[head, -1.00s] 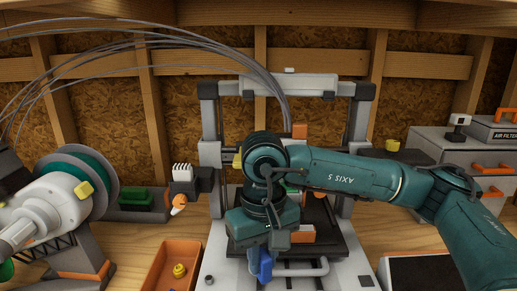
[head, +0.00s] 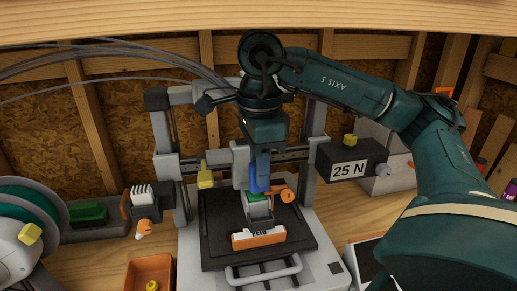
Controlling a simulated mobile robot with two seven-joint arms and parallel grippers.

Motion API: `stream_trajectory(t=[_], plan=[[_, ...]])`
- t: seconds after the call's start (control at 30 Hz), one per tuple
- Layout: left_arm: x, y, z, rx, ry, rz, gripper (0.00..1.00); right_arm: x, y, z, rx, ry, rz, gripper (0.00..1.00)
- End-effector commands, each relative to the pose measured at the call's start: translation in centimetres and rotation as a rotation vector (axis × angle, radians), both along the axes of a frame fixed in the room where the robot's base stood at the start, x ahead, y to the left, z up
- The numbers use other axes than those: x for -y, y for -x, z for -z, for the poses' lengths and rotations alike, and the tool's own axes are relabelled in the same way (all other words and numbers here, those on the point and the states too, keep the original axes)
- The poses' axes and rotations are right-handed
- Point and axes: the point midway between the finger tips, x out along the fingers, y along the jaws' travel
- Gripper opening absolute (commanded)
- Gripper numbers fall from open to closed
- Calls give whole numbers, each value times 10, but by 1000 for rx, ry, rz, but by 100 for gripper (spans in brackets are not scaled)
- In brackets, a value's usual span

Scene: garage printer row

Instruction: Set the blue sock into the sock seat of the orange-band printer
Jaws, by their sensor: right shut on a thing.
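My right gripper (head: 258,182) hangs down in front of the printer's print head, over the bed. It is shut on the blue sock (head: 264,172), a small blue piece partly hidden by the fingers. The printer (head: 166,168) has a grey upright frame and a dark bed (head: 218,245). An orange and white block with lettering (head: 258,238) sits at the bed's front middle, just below the gripper. An orange round part (head: 287,196) is right of the gripper. The sock seat is hidden behind the gripper, and contact cannot be told. My left gripper is not in view.
A yellow tab (head: 205,175) is on the printer's left side. An orange bin (head: 135,276) is at front left. A filament spool (head: 40,212) stands at far left.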

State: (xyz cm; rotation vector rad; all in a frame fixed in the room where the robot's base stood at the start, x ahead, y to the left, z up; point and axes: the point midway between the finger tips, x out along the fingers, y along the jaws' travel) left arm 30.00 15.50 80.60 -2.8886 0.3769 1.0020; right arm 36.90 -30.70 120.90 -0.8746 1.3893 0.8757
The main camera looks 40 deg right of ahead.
Motion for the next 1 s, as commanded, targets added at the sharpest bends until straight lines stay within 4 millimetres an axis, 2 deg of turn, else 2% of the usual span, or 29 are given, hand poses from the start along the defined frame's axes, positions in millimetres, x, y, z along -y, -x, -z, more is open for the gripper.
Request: stream_trajectory(t=[0.13, 0.57, 1.0], plan=[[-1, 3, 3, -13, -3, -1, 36, 3, 1, -5, 2, -1, 59, 0], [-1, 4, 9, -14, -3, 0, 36, 3, 1, -1, 0, -2, 60, 0], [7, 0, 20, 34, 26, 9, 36, 2, 2, 41, 0, -1, 58, 0]])
